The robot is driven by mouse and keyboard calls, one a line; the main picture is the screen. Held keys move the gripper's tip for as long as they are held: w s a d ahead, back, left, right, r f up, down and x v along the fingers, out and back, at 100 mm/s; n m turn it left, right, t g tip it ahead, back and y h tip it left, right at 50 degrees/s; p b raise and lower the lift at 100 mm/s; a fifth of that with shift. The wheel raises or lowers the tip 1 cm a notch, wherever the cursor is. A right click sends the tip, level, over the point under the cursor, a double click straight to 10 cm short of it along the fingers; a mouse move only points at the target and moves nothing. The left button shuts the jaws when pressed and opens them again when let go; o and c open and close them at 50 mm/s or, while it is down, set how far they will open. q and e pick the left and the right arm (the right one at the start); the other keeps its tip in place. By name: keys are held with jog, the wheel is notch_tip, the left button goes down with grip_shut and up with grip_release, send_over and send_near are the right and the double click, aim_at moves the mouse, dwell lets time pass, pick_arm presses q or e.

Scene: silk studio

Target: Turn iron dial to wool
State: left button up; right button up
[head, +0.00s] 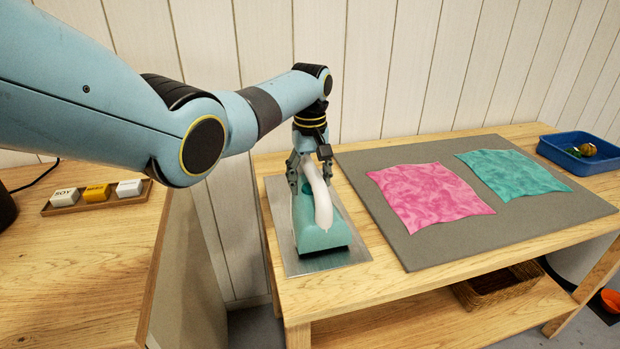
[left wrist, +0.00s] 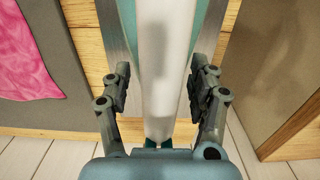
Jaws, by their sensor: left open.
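The iron (head: 318,238) is teal with a white handle and rests on a metal plate (head: 350,256) at the left end of the table. My left gripper (head: 309,173) is over the far part of the iron. In the left wrist view its fingers (left wrist: 160,90) are apart, one on each side of the white handle (left wrist: 160,70), with visible gaps. The dial cannot be made out; a small teal part beneath the gripper is mostly hidden. My right gripper is not in view.
A grey mat (head: 393,245) holds a pink cloth (head: 428,197) and a teal cloth (head: 514,175). A blue tray (head: 560,158) with small items stands at the far right. A wooden counter (head: 75,265) at left carries a small tray of blocks (head: 97,192).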

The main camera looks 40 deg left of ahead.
pick_arm(q)
notch_tip(320, 180, up, 12)
jog(key=shift+r, duration=0.1)
jog(key=shift+f, duration=0.2)
dwell(0.6)
